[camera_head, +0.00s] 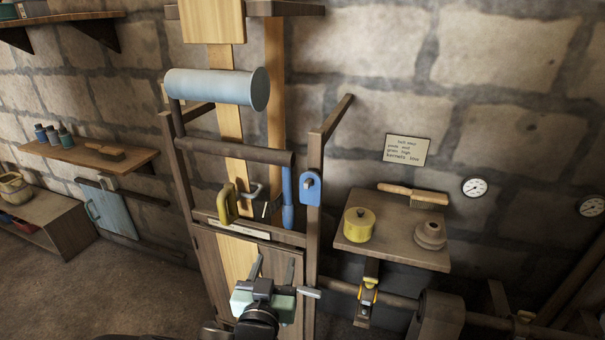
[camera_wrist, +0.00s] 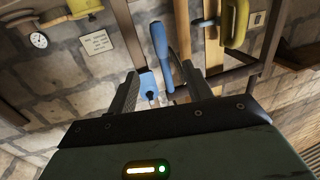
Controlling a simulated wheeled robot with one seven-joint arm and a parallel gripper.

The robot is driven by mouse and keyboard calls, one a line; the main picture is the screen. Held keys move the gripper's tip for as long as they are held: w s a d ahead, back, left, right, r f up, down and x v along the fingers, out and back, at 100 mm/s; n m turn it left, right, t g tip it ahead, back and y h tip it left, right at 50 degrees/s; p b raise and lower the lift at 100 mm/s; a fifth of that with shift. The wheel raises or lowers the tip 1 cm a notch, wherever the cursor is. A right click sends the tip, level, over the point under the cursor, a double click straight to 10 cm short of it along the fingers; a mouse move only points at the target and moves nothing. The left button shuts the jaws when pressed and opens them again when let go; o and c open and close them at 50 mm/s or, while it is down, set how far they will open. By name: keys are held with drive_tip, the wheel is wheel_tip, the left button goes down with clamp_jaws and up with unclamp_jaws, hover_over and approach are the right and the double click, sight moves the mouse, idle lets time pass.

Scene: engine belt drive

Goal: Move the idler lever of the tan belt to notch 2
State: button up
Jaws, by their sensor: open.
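A wide tan belt (camera_head: 232,130) runs down behind the pale blue roller (camera_head: 215,87). A second tan strip (camera_head: 274,95) runs beside it on the right. A blue lever (camera_head: 288,200) hangs beside the right post, near a blue plate (camera_head: 310,187); the wrist view also shows the lever (camera_wrist: 161,42) and plate (camera_wrist: 149,84). A yellow handle (camera_head: 228,204) and a grey-green handle (camera_head: 250,193) stand at the crossbar. I cannot tell which one is the tan belt's idler lever, and no notch numbers are readable. My gripper (camera_head: 272,267) is open and empty, below the handles and blue lever.
A wooden frame with posts (camera_head: 314,170) and a crossbar surrounds the belts. A shelf (camera_head: 400,255) at right holds a yellow pot (camera_head: 359,224), a brush (camera_head: 412,194) and a spool (camera_head: 430,236). A dark shaft runs below it. Floor is open at left.

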sight(287, 219)
drive_tip(key=w+d, duration=0.1)
drive_tip(key=w, duration=0.4)
drive_tip(key=w+d, duration=0.1)
drive_tip(key=w, duration=1.1)
drive_tip(key=shift+w+d+b, duration=0.1)
drive_tip(key=shift+d+b, duration=0.2)
drive_tip(key=shift+d, duration=0.1)
clamp_jaws()
drive_tip(key=shift+s+a+r+m+g+y+p, duration=0.15)
drive_tip(key=shift+s+a+r+g+p, duration=0.25)
drive_tip(key=shift+s+g, duration=0.4)
drive_tip(key=shift+s+a+r+m+g+y+p, duration=0.1)
drive_tip(key=shift+s+a+g+p, duration=0.15)
drive_tip(key=shift+s+g+p, duration=0.55)
drive_tip(key=shift+s+a+r+m+g+y+p, duration=0.2)
drive_tip(key=shift+s+a+r+g, duration=0.15)
drive_tip(key=shift+s, duration=0.8)
drive_tip(key=shift+s+a+f+g, duration=0.1)
drive_tip(key=shift+s+f+g, duration=0.05)
drive_tip(key=shift+s+g, duration=0.2)
unclamp_jaws()
